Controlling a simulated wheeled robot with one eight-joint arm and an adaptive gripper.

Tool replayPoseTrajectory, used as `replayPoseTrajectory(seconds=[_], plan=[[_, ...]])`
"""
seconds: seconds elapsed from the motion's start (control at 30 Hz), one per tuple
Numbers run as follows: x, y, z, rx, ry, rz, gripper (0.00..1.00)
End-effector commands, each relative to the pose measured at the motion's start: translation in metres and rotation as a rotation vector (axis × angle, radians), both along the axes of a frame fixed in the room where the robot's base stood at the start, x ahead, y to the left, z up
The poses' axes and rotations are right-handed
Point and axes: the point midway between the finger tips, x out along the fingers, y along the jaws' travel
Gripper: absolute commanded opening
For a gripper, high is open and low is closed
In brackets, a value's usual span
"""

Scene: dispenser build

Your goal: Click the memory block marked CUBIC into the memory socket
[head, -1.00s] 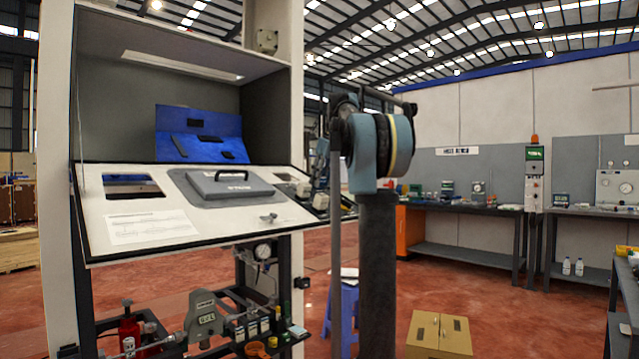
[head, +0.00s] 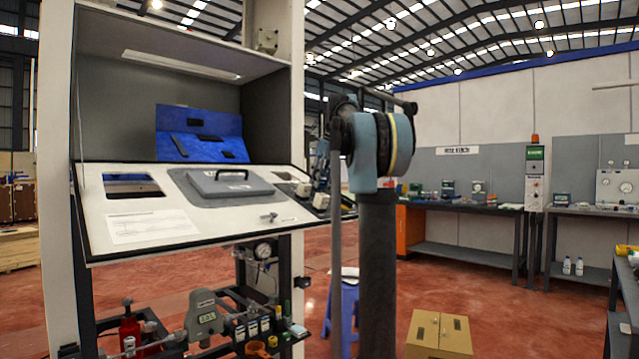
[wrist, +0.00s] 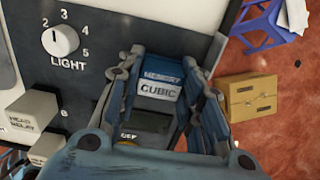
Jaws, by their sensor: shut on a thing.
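The memory block (wrist: 158,90) is a small blue and white block with the words MEMORY and CUBIC on its face. In the wrist view my gripper (wrist: 165,76) is shut on it, with one finger on each side. The block is over or near the right edge of the panel; the gap below it cannot be judged. A dark recessed area (wrist: 152,122) shows just below the block, partly hidden by my gripper; I cannot tell whether it is the memory socket. In the head view my gripper is mostly hidden behind my arm.
A LIGHT knob (wrist: 61,40) and a HEAD RELAY block (wrist: 33,116) stand on the panel left of my gripper. The sloped panel (head: 150,200) carries a grey lid (head: 228,188) with a handle. A cardboard box (head: 439,335) sits on the floor.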

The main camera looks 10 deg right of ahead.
Motion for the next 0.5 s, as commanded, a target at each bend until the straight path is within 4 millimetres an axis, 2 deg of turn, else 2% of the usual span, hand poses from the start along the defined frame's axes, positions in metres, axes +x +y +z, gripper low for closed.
replayPoseTrajectory(seconds=[0.33,0.37,0.4,0.47,0.5], plan=[[-0.0001,0.0001,0.0,0.0,0.0,0.0,0.16],[-0.0001,0.0001,0.0,0.0,0.0,0.0,0.36],[-0.0001,0.0001,0.0,0.0,0.0,0.0,0.45],[0.0,0.0001,0.0,0.0,0.0,0.0,0.57],[0.0,0.0001,0.0,0.0,0.0,0.0,0.57]])
